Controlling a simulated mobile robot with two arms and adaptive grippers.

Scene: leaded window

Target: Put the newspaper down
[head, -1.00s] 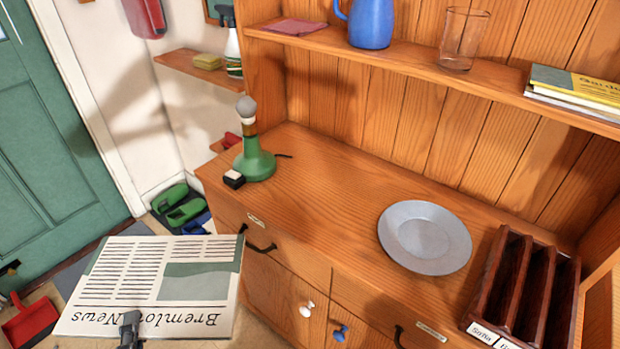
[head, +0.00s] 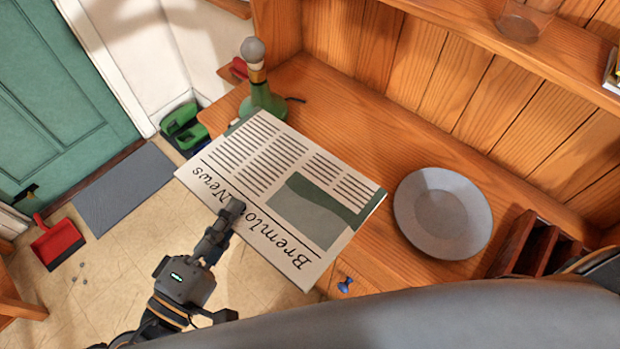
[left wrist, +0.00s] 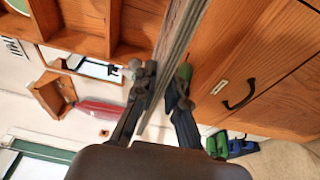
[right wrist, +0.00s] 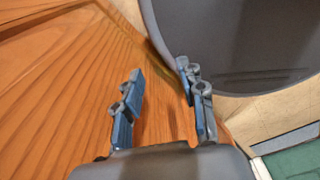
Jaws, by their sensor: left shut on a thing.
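The newspaper (head: 255,185), headed "Bremlo News", is spread flat, with green and grey picture blocks. In the head view it overlaps the left part of the wooden dresser's worktop (head: 360,125) and its front edge. I cannot tell whether it touches the wood. My left gripper (head: 232,210) is shut on its near edge. The left wrist view shows the paper (left wrist: 178,55) edge-on between the fingers. My right gripper (right wrist: 160,78) has its fingers apart with nothing between them, near a wood surface in the right wrist view.
A green lamp (head: 262,95) stands behind the newspaper, its base partly hidden. A grey plate (head: 443,213) lies to the right, with a dark wooden rack (head: 520,245) beyond it. Bare worktop shows behind the paper. A red dustpan (head: 58,243) and grey mat (head: 125,188) lie on the floor.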

